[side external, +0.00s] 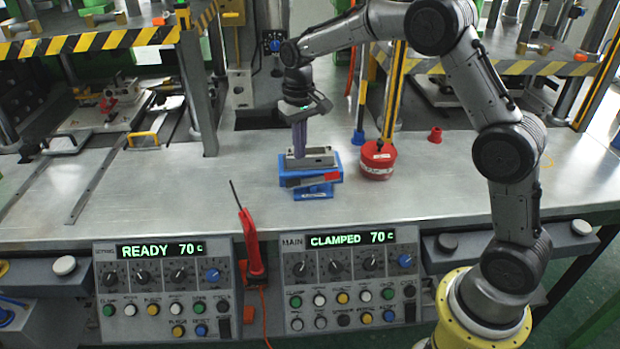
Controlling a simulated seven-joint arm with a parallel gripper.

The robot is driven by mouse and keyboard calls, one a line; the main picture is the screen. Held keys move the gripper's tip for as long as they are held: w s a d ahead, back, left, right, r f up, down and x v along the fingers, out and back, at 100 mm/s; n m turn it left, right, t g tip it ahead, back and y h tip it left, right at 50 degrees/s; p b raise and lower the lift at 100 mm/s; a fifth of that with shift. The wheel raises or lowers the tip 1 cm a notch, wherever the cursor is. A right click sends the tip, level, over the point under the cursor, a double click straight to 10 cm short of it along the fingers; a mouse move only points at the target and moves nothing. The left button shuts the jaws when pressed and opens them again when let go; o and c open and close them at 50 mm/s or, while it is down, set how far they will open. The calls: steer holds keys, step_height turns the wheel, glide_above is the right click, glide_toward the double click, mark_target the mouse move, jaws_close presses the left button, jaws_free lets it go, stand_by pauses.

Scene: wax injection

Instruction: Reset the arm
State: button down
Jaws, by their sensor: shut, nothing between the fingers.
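My gripper (300,150) points straight down over the blue stand in the middle of the table. Its purple-grey fingers are together with nothing seen between them. The fingertips are at the grey metal mould block (321,159) that lies on top of the blue stand (318,190). I cannot tell whether they touch the block or stand just behind it. My arm arches from its yellow base at the lower right over to the gripper.
A red round container (378,160) stands right of the blue stand. A small red cap (435,135) lies further right. A red soldering-iron-like tool (250,240) stands at the front edge between panels reading READY (162,250) and CLAMPED (350,239). Presses stand at the back left and right.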

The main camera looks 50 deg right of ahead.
steer(key=s+a+r+n+t, duration=0.1)
steer(key=s+a+r+t, duration=0.25)
steer(key=s+r, duration=1.2)
steer(key=s+f+n+t, duration=0.1)
steer(key=s+f, duration=0.2)
steer(key=s, duration=0.5)
steer(key=s+f+t, duration=0.1)
steer(key=s+f, duration=0.2)
steer(key=s, duration=0.5)
steer(key=shift+s+a+n, duration=0.2)
steer(key=shift+n, duration=0.2)
